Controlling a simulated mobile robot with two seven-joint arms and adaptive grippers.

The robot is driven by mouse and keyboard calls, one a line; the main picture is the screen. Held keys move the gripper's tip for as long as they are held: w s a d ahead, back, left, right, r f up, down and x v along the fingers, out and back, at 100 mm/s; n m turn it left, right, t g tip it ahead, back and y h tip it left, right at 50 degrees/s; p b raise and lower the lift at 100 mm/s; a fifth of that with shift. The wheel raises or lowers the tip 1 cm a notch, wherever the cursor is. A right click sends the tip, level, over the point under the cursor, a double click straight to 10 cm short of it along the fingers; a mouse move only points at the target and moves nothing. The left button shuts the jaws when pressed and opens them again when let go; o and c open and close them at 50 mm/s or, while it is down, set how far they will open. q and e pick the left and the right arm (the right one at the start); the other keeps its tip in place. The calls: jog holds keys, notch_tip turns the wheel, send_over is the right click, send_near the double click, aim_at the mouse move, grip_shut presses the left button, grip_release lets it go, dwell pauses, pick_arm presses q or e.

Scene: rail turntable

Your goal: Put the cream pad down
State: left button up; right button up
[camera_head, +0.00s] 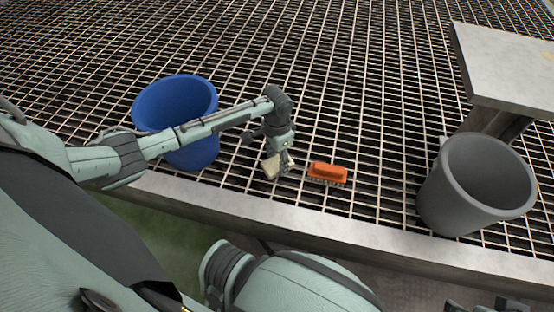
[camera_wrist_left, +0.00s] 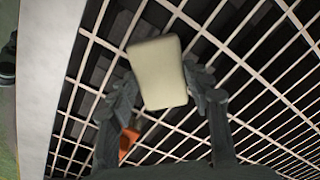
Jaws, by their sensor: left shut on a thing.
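The cream pad (camera_wrist_left: 158,72) is a pale rectangular block with rounded edges, held between the two fingers of my left gripper (camera_wrist_left: 160,85) in the left wrist view. In the head view my left gripper (camera_head: 283,168) points down near the front edge of the grating, and part of the cream pad (camera_head: 270,166) shows to its left. The gripper is shut on the pad. The gap between pad and grating is hard to judge. My right gripper is not clearly seen; only dark parts show at the bottom right edge.
An orange brush (camera_head: 328,172) lies on the grating (camera_head: 330,100) just right of the gripper. A blue bin (camera_head: 178,92) stands at left, behind my forearm. A grey bin (camera_head: 470,190) stands at right, by a raised metal plate (camera_head: 510,75). Bare grating lies behind the gripper.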

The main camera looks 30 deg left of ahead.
pick_arm(q)
jog(key=shift+f, duration=0.1)
jog(key=o, duration=1)
